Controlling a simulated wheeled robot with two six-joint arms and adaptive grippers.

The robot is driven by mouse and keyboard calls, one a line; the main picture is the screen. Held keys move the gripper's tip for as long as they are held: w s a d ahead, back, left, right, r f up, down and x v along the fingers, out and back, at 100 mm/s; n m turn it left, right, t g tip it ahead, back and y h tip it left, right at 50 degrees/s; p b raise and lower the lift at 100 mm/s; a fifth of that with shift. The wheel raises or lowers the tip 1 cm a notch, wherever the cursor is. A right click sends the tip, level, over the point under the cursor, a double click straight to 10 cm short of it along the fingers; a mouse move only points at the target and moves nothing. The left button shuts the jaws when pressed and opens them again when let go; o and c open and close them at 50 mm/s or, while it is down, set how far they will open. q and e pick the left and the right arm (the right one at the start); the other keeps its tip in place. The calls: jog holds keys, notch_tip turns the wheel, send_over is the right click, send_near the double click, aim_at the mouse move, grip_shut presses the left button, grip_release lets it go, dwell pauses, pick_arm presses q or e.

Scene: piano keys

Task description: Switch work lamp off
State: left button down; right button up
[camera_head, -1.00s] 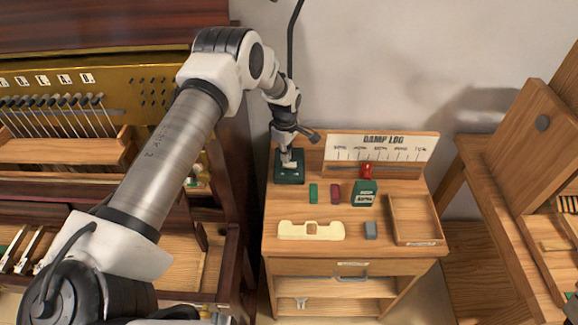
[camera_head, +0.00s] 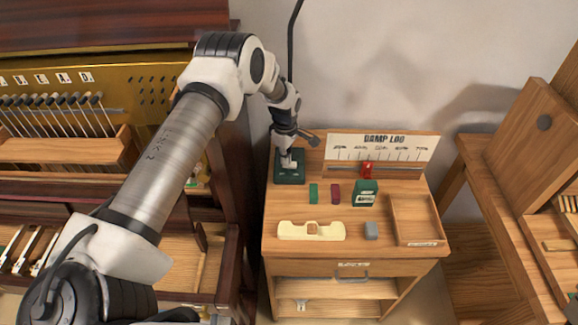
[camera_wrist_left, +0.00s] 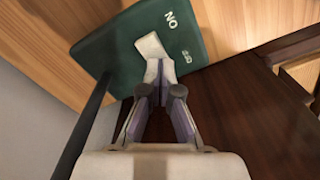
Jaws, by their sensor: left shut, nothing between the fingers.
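The work lamp's dark green base (camera_head: 291,179) stands at the back left corner of the wooden cabinet top, with its thin dark pole rising against the wall. In the left wrist view the green base (camera_wrist_left: 112,52) carries a pale switch (camera_wrist_left: 150,46) between an ON mark and a smaller mark, probably OFF. My left gripper (camera_head: 289,163) is shut and empty, pointing down at the base. In the left wrist view its fingertips (camera_wrist_left: 164,75) are at the switch's near edge; I cannot tell whether they touch. My right gripper is out of view.
The cabinet top (camera_head: 283,211) also holds a green block (camera_head: 313,193), a dark red block (camera_head: 335,193), a green box (camera_head: 364,194), a cream piece (camera_head: 311,231), a grey block (camera_head: 371,231) and a shallow tray (camera_head: 415,219). The piano (camera_head: 60,153) stands close on the left.

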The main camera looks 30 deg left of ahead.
pick_arm(q)
jog(key=shift+s+f, duration=0.1)
jog(key=shift+f, duration=0.15)
jog(key=shift+r+p, duration=0.45)
jog(key=shift+r, duration=0.2)
notch_tip(320, 180, up, 6)
jog(key=p, duration=0.4)
jog(key=shift+f, duration=0.1)
jog(key=shift+f, duration=0.1)
